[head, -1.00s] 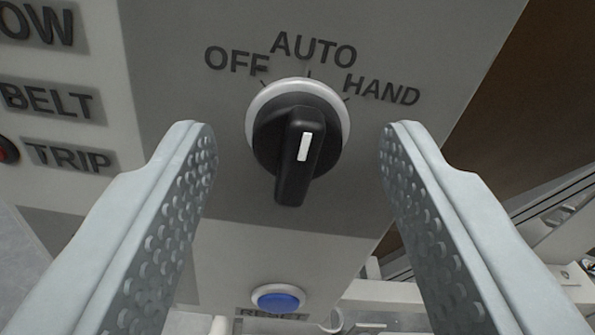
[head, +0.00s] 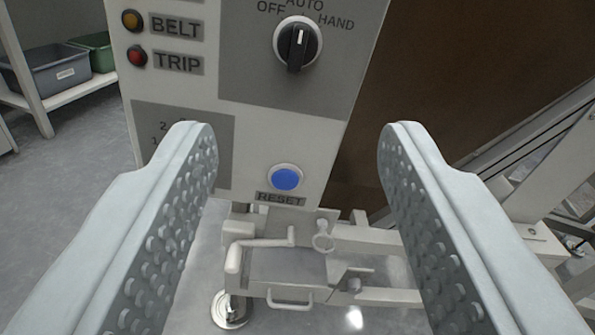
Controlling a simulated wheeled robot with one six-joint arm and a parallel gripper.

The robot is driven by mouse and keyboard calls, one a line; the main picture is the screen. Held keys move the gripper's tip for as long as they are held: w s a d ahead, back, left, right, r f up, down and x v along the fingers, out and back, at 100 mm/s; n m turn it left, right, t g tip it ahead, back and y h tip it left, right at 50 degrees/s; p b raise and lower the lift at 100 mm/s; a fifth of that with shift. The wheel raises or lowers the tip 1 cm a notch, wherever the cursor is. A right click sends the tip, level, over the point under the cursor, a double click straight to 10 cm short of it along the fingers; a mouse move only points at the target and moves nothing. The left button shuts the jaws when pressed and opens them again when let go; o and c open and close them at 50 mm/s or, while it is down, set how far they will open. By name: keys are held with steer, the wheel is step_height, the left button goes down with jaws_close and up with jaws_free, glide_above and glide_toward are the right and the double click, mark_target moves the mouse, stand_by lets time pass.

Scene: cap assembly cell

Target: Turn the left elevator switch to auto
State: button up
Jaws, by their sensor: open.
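The black rotary switch (head: 297,44) sits in a white ring on the grey panel, marked OFF, AUTO and HAND, near the top of the view. Its white pointer line stands close to upright, toward the AUTO mark. My gripper (head: 297,140) is open and empty, its two pale studded fingers spread wide. The fingertips are below the switch in the picture and apart from it. Nothing is between the fingers but the view of the panel behind.
A blue RESET button (head: 286,178) is below the switch. An amber BELT lamp (head: 132,20) and a red TRIP lamp (head: 137,57) are at the left. A metal frame with a crank handle (head: 262,243) stands below. Bins on a shelf (head: 45,70) are at far left.

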steer(key=shift+v, duration=2.5)
steer(key=s+a+r+m+h, duration=0.1)
steer(key=s+r+h, duration=0.1)
steer(key=s+r, duration=0.65)
steer(key=s+r+m+h, duration=0.2)
steer(key=s+r, duration=0.3)
steer(key=r, duration=0.7)
steer(key=s+a+r+m, duration=0.1)
steer(key=s+r, duration=0.4)
steer(key=s, duration=0.6)
steer(key=s+a+r+m, duration=0.1)
steer(key=s+r, duration=0.4)
steer(key=s, duration=0.5)
steer(key=shift+s+a, duration=0.4)
steer(key=shift+a, duration=0.2)
